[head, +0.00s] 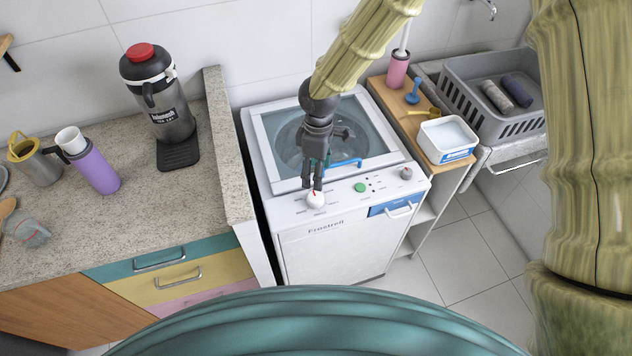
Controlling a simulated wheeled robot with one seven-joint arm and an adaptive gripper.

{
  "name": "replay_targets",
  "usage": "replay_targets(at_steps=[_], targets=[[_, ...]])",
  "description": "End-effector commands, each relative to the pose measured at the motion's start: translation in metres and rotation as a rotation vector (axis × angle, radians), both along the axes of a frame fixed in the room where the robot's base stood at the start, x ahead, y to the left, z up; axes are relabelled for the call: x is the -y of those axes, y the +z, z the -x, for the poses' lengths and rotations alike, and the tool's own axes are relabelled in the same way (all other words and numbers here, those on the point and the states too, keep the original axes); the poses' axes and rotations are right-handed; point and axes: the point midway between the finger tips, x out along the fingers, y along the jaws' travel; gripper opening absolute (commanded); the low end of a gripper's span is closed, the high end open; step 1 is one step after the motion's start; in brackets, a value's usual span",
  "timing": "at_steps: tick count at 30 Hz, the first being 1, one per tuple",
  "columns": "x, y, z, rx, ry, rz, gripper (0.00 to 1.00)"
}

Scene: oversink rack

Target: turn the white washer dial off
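The white washer (335,252) stands in the middle of the head view, with a glass lid on top and a sloped control panel in front. The white dial (316,200) with a red mark sits at the left of the panel. A green button (360,187) is at the panel's middle and a grey knob (406,173) at its right. My gripper (312,186) points down right at the white dial, its fingertips close above or at its back edge. I cannot tell whether they touch it. The gap between the fingers is too small to judge.
A granite counter (190,210) with a raised side edge borders the washer on the left, holding a black jug (158,95) and a purple bottle (95,168). On the right, a wooden shelf (385,95) carries a white tub (447,138). A grey basket (500,120) stands beyond.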

Motion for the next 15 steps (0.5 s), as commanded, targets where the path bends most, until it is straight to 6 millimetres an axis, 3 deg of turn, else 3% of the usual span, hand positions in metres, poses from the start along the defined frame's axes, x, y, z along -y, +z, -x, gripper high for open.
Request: replay_targets(at_steps=[6, 15], targets=[[0.001, 0.023, -0.002, 0.000, 0.000, -0.001, 0.64], [0.001, 0.028, -0.003, -0.001, 0.000, 0.000, 0.64]])
